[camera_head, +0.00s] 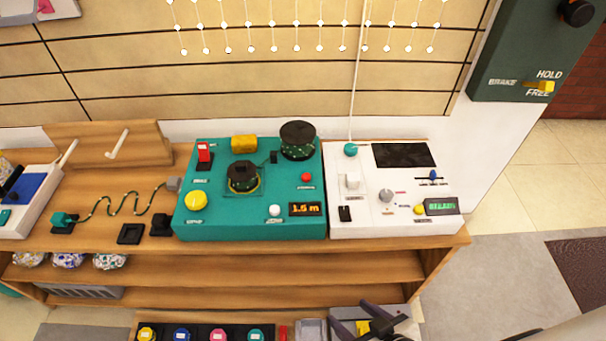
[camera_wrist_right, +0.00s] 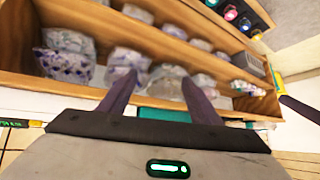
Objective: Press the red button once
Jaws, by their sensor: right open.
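A small round red button (camera_head: 306,177) sits on the right part of the teal box (camera_head: 262,226), above an orange display reading 1.5 m. A red switch-like block (camera_head: 204,151) stands at the box's upper left. My right gripper (camera_head: 384,322) is at the bottom edge of the head view, below and to the right of the teal box, well apart from the button. Its two dark fingers (camera_wrist_right: 159,82) are spread and empty in the right wrist view, facing shelves. The red button is not seen in that view. My left gripper is not in view.
A white panel (camera_head: 395,222) with a screen and small knobs adjoins the teal box on the right. A wire on posts (camera_head: 125,205) is at left on the wooden bench (camera_head: 290,243). Shelves with wrapped bundles (camera_wrist_right: 65,55) lie below. A green lever panel (camera_head: 515,70) is upper right.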

